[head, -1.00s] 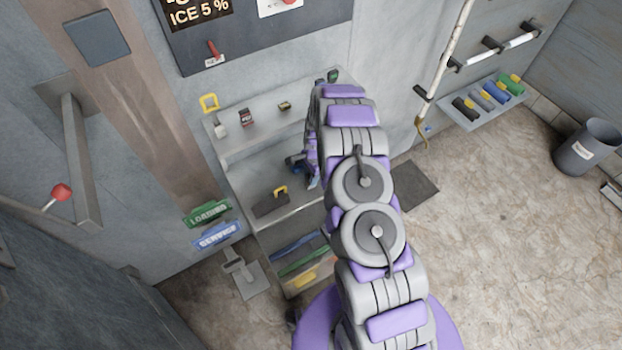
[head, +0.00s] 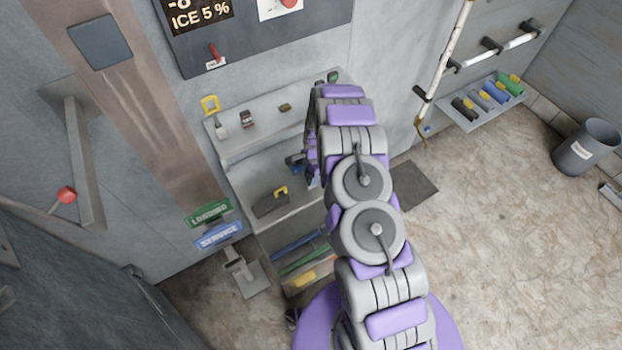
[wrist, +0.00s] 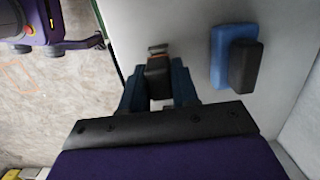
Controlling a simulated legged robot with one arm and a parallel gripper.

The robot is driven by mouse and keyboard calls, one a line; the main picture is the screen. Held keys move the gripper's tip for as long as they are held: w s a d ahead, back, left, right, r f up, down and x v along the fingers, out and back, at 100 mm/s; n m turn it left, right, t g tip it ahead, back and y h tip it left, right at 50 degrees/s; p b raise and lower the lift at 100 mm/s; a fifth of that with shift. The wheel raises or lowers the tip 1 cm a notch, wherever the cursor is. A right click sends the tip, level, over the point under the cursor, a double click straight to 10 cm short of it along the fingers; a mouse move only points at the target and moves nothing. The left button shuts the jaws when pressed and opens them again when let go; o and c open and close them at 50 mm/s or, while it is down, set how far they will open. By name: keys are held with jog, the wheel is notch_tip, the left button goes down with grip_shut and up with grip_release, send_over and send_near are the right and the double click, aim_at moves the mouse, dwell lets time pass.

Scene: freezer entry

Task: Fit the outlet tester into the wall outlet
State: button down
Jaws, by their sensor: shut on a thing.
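In the wrist view my gripper (wrist: 156,84) is shut on a small dark block (wrist: 158,66) with a brownish-orange and metallic end, which appears to be the outlet tester. The block sits between the two dark blue fingers, over a pale grey surface (wrist: 190,30). In the head view my arm covers most of the gripper and the held block. I cannot make out the wall outlet for certain in either view.
A blue block (wrist: 219,52) and a black block (wrist: 245,66) lie right of my gripper. In the head view, a grey shelf unit (head: 238,150) holds small items and a dark toolbox-like thing (head: 270,203).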

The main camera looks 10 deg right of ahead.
aim_at(309, 175)
jog(key=shift+r+p, duration=0.35)
jog(key=shift+p, duration=0.05)
dwell(0.8)
jog(key=shift+r+p, duration=1.5)
jog(key=shift+r, duration=1.25)
